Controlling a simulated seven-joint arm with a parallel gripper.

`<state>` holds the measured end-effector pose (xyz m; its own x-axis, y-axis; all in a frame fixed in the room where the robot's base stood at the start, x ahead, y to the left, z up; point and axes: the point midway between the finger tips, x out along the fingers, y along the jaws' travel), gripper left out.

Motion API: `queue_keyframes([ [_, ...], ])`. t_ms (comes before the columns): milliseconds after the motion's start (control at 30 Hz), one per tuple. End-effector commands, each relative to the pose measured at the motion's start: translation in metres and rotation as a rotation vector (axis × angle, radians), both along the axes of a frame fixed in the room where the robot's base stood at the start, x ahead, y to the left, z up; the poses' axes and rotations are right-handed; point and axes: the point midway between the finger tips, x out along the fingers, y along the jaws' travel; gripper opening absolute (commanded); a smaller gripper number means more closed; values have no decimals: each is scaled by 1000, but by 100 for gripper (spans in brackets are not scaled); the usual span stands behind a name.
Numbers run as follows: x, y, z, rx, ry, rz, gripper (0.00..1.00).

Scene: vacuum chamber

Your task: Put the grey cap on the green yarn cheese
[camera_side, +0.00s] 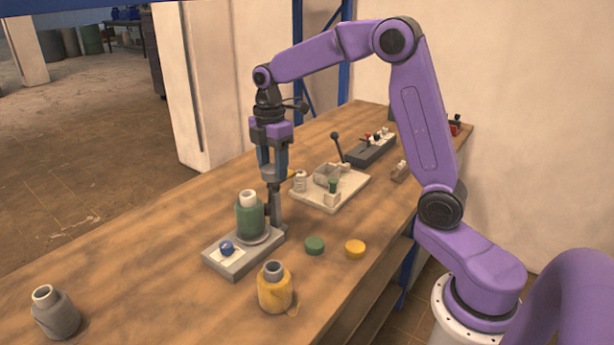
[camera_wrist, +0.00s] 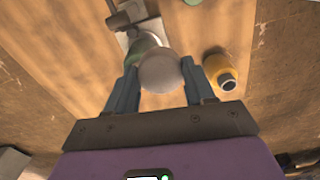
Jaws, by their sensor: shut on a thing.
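The green yarn cheese (camera_side: 249,218) stands upright on a round plate of a grey base, its pale core showing at the top. In the wrist view part of the green cheese (camera_wrist: 143,45) shows beyond a round pale grey piece, which looks like the grey cap (camera_wrist: 160,74). My gripper (camera_side: 273,206) points down just behind and to the right of the green cheese in the side view. In the wrist view its fingers (camera_wrist: 159,68) are shut on the grey cap.
The grey base (camera_side: 232,265) carries a blue button (camera_side: 227,248). A yellow cheese (camera_side: 275,288) stands in front, a grey one (camera_side: 56,313) at the front left. Green (camera_side: 314,245) and yellow (camera_side: 355,249) caps lie to the right. A pale board (camera_side: 315,202) with small fittings lies behind.

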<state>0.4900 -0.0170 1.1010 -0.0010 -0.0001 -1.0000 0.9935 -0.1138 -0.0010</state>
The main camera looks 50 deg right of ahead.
Motion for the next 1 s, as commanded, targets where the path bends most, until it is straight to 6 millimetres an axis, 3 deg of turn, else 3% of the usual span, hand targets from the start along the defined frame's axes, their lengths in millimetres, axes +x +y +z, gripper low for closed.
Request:
queue_keyframes([
  [100,23,16,9,0,-2,18,25],
  [333,47,34,21,0,-2,37,25],
  [1000,51,37,19,0,0,40,25],
])
